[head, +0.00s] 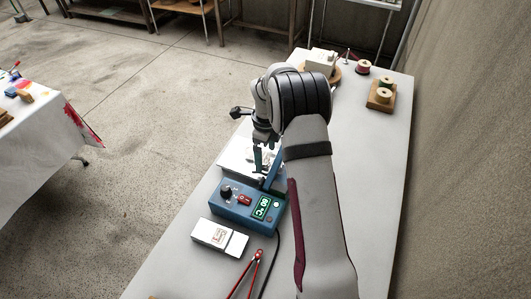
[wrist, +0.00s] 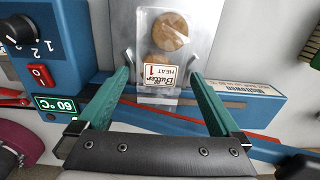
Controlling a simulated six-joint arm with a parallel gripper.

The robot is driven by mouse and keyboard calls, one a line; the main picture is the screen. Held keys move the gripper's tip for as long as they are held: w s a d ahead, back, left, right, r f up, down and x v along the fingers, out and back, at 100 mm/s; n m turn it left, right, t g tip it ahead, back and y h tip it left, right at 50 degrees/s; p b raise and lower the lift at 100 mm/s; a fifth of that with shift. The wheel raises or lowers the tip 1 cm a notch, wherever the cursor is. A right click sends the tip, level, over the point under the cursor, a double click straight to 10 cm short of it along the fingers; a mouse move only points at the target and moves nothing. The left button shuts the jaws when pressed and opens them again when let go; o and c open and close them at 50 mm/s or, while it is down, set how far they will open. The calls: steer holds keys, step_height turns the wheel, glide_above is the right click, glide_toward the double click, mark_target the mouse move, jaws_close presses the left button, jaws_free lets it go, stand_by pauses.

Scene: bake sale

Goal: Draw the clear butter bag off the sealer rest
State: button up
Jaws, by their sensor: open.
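The clear butter bag (wrist: 163,72) lies on the sealer's metal rest (wrist: 202,18) in the wrist view, with round brown cookies inside and a label reading "Butter HEAT 1". Its labelled end lies toward my gripper. My gripper (wrist: 159,75) is open, its two green fingers on either side of the bag's labelled end. I cannot tell whether the fingers touch it. The blue heat sealer (head: 236,209) stands on the table in the head view, its display showing 60 °C in the wrist view. In the head view my arm hides much of the rest and the bag.
A white box (head: 220,237) and red-handled tongs (head: 246,274) lie in front of the sealer. Ribbon spools (head: 381,95) stand at the table's far right. The sealer's blue arm (wrist: 250,100) runs close by my right finger. The grey table (head: 377,160) is clear at right.

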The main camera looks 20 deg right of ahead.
mark_target(247, 151)
steer(key=shift+f, duration=0.2)
steer(key=c, duration=0.8)
steer(key=shift+w+a, duration=0.1)
steer(key=shift+c, duration=0.2)
steer(key=shift+w+a+r, duration=0.1)
steer(key=shift+w+a, duration=1.95)
steer(key=o, duration=0.8)
steer(key=shift+o, duration=0.2)
